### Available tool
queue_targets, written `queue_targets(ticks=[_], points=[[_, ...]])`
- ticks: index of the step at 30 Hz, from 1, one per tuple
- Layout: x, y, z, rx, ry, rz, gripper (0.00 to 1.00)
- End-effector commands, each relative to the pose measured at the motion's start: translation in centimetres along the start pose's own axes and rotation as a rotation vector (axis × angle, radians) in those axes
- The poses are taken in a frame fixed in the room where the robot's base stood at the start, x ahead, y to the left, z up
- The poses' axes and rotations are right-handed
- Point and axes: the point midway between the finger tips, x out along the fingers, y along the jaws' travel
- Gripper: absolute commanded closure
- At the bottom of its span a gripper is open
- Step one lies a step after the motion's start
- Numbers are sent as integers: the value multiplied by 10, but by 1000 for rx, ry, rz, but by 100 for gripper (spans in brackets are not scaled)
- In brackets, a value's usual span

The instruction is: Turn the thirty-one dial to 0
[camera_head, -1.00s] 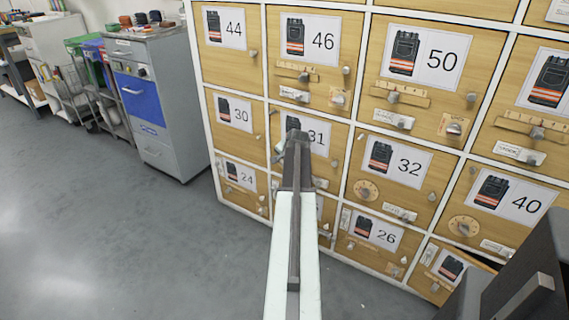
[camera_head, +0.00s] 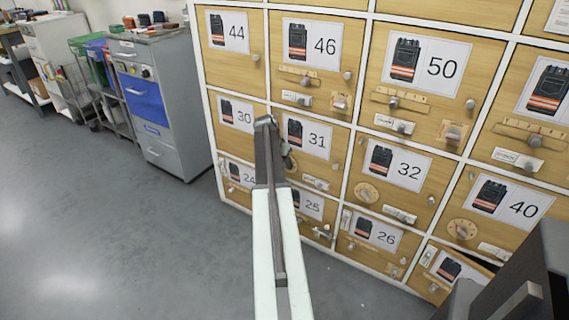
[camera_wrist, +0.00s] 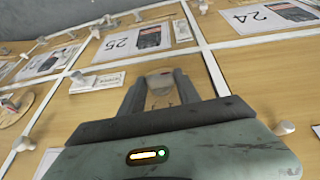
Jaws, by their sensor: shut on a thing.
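The wooden door thirty-one (camera_head: 317,168) carries a white label (camera_head: 308,137) with a picture of a dark vest and the number 31. Its dial is mostly hidden behind my arm in the head view. In the wrist view a pale dial (camera_wrist: 160,82) on that door sits between the two fingers of my gripper (camera_wrist: 161,90). The fingers are shut on it from both sides. The dial's scale and pointer are too hidden to read. In the head view my gripper (camera_head: 289,158) is at the left part of the door, partly behind my arm.
Door 30 (camera_head: 237,136) lies left, door 32 (camera_head: 378,187) right, and door 25 (camera_head: 310,206) below. Several knobs, sliders and dials stick out from the neighbouring doors. A grey cabinet (camera_head: 185,110) stands at the left. The floor (camera_head: 110,240) in front is clear.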

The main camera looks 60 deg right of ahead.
Motion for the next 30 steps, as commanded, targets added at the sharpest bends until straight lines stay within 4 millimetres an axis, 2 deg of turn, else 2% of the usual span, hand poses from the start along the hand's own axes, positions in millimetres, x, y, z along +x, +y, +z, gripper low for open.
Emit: queue_targets(ticks=[9, 23, 24, 25, 26, 30], points=[[0, -2, 2, -38, -8, 88, 100], [-1, -1, 3, -42, -10, 100, 100], [-1, -1, 3, -42, -10, 100, 50], [-1, -1, 3, -42, -9, 100, 41], [-1, -1, 2, -42, -9, 99, 39], [-1, -2, 2, -42, -7, 99, 39]])
